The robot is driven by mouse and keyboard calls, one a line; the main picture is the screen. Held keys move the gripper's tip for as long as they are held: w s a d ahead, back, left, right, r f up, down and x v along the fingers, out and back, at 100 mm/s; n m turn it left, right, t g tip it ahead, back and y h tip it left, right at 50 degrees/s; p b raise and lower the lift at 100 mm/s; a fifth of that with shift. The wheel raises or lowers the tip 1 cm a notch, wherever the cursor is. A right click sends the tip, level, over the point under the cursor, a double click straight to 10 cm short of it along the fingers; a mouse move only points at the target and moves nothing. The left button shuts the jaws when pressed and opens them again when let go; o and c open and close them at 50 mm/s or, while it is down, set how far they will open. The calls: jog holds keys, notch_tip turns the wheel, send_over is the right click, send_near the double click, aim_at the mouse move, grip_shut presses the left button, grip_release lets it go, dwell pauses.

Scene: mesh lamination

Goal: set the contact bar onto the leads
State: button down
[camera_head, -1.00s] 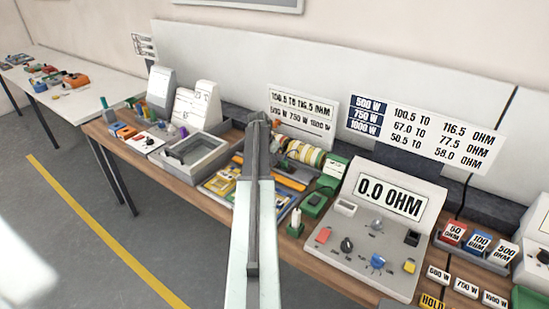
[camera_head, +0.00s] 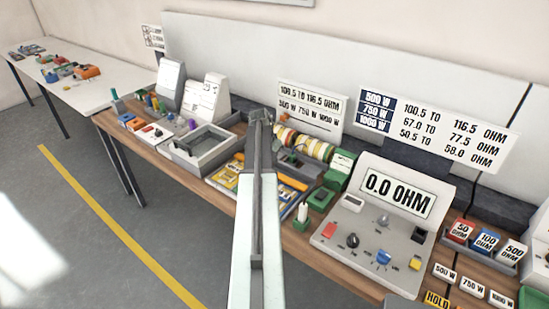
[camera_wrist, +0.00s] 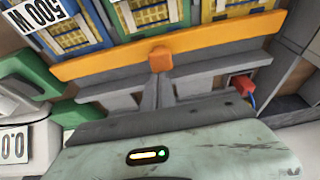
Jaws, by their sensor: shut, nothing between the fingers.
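A long orange bar, which looks like the contact bar (camera_wrist: 215,38), lies across the wrist view along the edge of blue and yellow mesh panels (camera_wrist: 150,14). A small orange knob (camera_wrist: 160,60) sits at its middle. My gripper (camera_wrist: 160,74) is shut and empty, its fingertips close to the knob; I cannot tell whether they touch. In the head view, part of the orange bar (camera_head: 292,183) shows right of my arm, by the panels (camera_head: 222,180). My arm hides the rest of it, and the gripper. I cannot make out the leads.
A meter reading 0.0 OHM (camera_head: 395,193) stands on the bench to the right. A grey tray (camera_head: 190,160) lies to the left. Striped rolls (camera_head: 305,145) and a green device (camera_head: 340,168) stand behind the bar. The floor in front is clear.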

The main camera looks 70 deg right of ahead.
jog(key=d, duration=0.3)
jog(key=shift+s+d, duration=0.15)
jog(key=shift+d, duration=0.15)
jog(key=p+v, duration=0.9)
jog(key=v, duration=0.1)
jog(key=shift+s, duration=0.4)
jog(key=shift+d, duration=0.1)
